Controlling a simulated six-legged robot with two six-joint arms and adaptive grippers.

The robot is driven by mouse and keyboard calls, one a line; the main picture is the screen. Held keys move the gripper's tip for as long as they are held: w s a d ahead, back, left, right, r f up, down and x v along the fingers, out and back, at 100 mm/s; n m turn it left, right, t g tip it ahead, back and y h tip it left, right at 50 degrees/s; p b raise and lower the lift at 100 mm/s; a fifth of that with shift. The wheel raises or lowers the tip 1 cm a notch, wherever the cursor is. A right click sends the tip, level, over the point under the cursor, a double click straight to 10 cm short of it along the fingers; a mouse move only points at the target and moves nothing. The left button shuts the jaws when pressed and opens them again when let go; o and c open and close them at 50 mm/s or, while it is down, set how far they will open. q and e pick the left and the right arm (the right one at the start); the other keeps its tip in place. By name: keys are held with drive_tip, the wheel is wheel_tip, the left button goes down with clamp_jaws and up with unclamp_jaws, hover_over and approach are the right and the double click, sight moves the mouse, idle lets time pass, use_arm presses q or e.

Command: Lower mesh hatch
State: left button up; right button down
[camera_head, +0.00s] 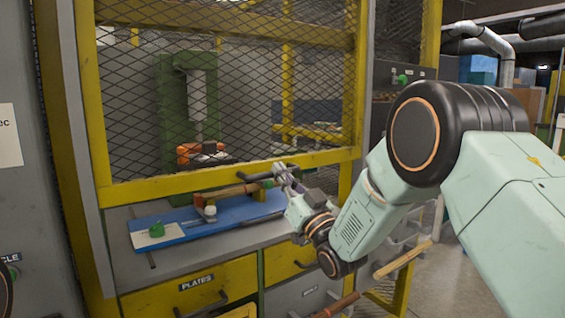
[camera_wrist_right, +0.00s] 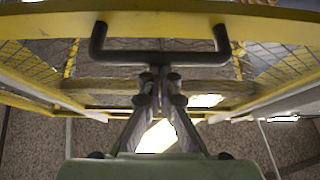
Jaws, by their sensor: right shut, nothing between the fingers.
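The mesh hatch has a yellow frame (camera_head: 225,175) with dark wire mesh. Its bottom rail hangs above the workbench, leaving an open gap below. A dark U-shaped handle (camera_wrist_right: 160,57) on the rail shows in the right wrist view. My right gripper (camera_head: 282,172) is at the handle, near the right part of the bottom rail. In the right wrist view its fingertips (camera_wrist_right: 160,75) are together at the middle of the handle bar, with nothing held between them. I cannot tell whether they touch the bar. My left gripper is out of view.
A green machine (camera_head: 172,110) stands behind the mesh. A yellow drawer marked PLATES (camera_head: 190,288) is below. Wooden handles stick out at lower right.

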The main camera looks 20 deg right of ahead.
wheel_tip(320, 180, down, 18)
drive_tip(key=b, duration=0.9)
drive_tip(key=shift+f, duration=0.25)
